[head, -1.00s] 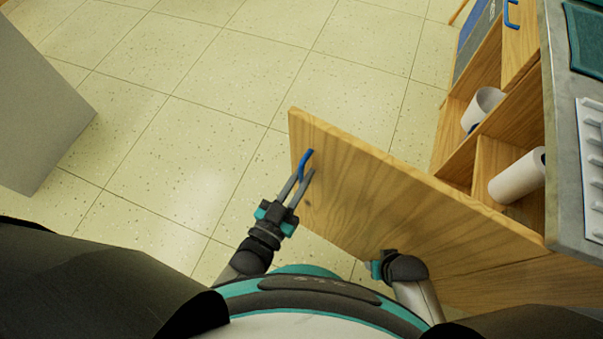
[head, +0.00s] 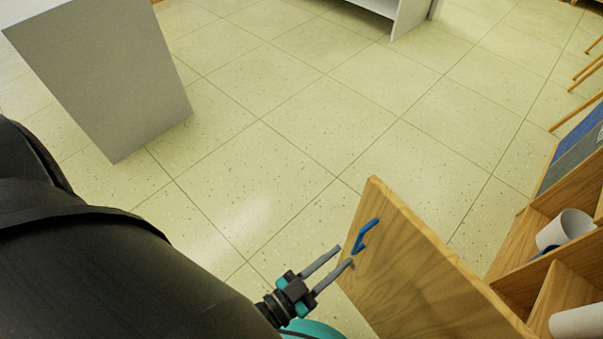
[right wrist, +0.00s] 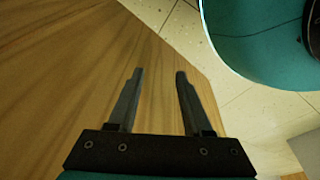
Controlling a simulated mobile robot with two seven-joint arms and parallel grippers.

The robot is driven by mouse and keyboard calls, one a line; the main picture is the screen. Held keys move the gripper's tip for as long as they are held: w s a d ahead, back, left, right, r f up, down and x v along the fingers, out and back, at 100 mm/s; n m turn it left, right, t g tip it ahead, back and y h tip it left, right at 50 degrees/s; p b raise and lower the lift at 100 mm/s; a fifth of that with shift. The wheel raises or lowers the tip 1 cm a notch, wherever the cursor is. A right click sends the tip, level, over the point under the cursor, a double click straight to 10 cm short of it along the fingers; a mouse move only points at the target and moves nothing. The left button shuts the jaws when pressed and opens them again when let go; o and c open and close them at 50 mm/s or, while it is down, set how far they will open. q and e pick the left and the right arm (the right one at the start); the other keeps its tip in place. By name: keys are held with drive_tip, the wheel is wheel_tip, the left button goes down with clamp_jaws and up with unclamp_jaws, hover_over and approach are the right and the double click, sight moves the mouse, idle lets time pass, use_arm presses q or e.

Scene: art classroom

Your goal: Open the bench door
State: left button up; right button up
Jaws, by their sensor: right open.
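The wooden bench door (head: 420,270) stands swung out from the bench, and the bench's inside shows to its right. Its blue handle (head: 365,236) is near the door's free edge. My right gripper (right wrist: 158,72) is open and empty in the right wrist view, over the door's wood surface (right wrist: 60,70).
The bench's open compartments (head: 520,265) hold white rolls or cups (head: 567,228). A grey block-like cabinet (head: 110,75) stands at upper left. A white shelf unit (head: 405,15) is at the top. Tiled floor between them is clear.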

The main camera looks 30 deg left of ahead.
use_arm(q)
drive_tip(key=v, duration=0.9)
drive_tip(key=shift+p, duration=0.4)
